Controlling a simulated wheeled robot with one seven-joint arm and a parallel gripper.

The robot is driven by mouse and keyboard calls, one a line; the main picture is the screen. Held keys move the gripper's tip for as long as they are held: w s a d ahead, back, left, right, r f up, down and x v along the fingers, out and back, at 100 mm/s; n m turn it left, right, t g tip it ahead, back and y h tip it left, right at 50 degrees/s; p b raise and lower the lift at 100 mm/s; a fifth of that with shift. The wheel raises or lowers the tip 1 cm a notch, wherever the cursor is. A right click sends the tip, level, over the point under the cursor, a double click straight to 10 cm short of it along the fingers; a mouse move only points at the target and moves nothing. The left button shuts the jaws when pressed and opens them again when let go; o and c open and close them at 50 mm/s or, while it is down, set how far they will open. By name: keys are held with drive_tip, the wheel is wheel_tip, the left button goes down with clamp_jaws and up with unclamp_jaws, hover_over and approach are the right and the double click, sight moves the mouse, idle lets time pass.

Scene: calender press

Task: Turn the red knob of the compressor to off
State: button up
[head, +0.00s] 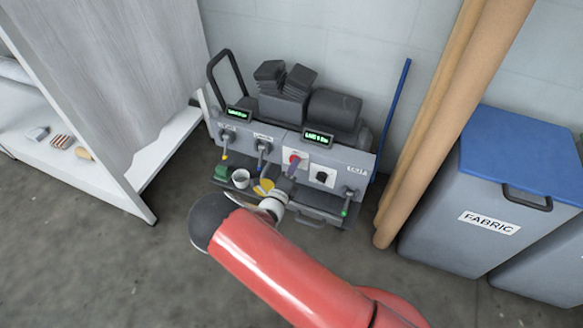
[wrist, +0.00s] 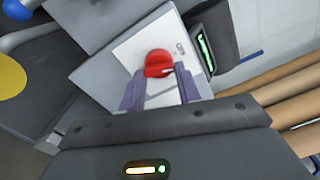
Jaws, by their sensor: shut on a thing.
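The red knob (head: 295,156) sits on a white plate on the sloping front panel of the grey compressor (head: 335,157). In the wrist view the red knob (wrist: 158,61) stands between my two purple fingertips, with a pale mark on its face. My gripper (wrist: 160,77) is shut on the knob, one finger at each side of its lower part. In the head view my gripper (head: 293,168) reaches the panel from below and partly covers the knob and its plate. The lettering on the plate is too small to read.
A black knob (head: 322,177) on a white plate sits right of the red one. Small valve levers and two lit green displays (head: 317,137) are on the panel. Brown rolls (head: 440,110) and a FABRIC bin (head: 480,235) stand at right.

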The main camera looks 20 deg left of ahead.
drive_tip(key=shift+n+p, duration=0.3)
drive_tip(key=shift+n, duration=1.6)
drive_tip(key=o, duration=1)
drive_tip(key=shift+s, duration=0.1)
drive_tip(key=s, duration=0.7)
drive_tip(key=shift+s+a, duration=0.3)
drive_tip(key=shift+a, duration=0.05)
